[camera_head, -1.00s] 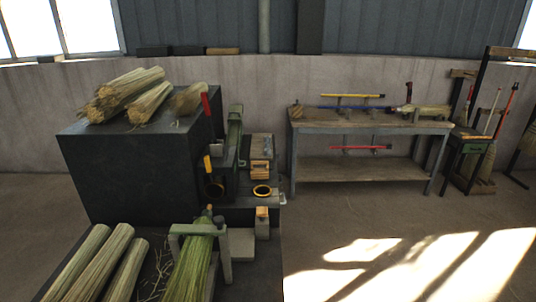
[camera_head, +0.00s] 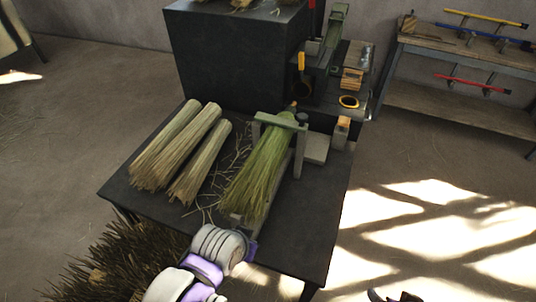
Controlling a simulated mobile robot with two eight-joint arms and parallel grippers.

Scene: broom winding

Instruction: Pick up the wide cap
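I cannot single out the wide cap for certain. A green straw bundle (camera_head: 262,165) lies tilted through the frame. My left arm, white and purple, comes in at the bottom; its purple end (camera_head: 248,250) is near the table's front edge, and no fingers can be made out. A dark shape at the bottom edge (camera_head: 396,297) may be part of my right gripper, mostly cut off.
Several pale straw bundles (camera_head: 180,145) lie on the left of the dark table (camera_head: 310,225). A black block (camera_head: 235,55) stands behind. A dark bristly heap (camera_head: 110,265) is at lower left. A rack table (camera_head: 450,105) with coloured handles stands at right. Sunlit floor between is clear.

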